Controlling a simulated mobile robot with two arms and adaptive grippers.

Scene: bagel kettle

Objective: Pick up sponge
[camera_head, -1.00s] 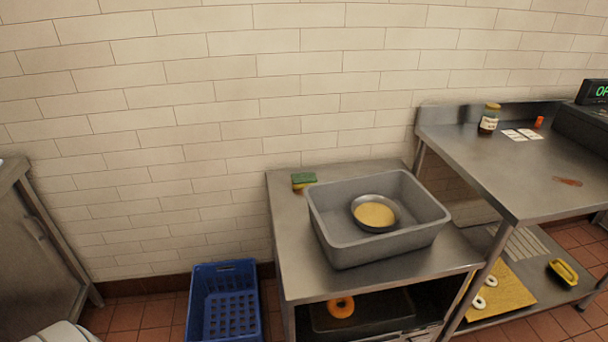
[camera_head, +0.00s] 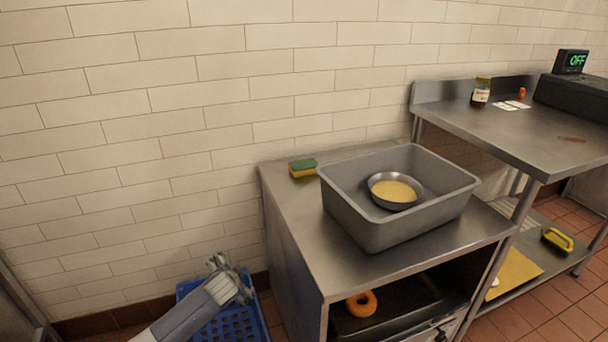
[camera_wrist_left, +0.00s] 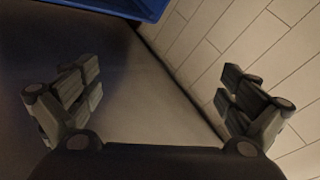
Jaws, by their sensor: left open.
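The sponge (camera_head: 303,168), yellow with a green top, lies on the back left corner of the steel table, left of the grey tub. My left gripper (camera_head: 234,274) is over the blue crate in the head view, lower than the tabletop and left of the table. It is apart from the sponge. In the left wrist view its two fingers (camera_wrist_left: 160,95) are spread wide with nothing between them. The sponge does not show in the left wrist view. My right gripper is not in view.
The grey tub (camera_head: 348,205) holding a metal bowl (camera_head: 378,198) of yellow grains takes up much of the steel table (camera_head: 302,229). The blue crate (camera_head: 252,325) stands on the floor to its left. A brick wall (camera_head: 180,120) is close behind. A donut (camera_head: 361,304) lies on the lower shelf.

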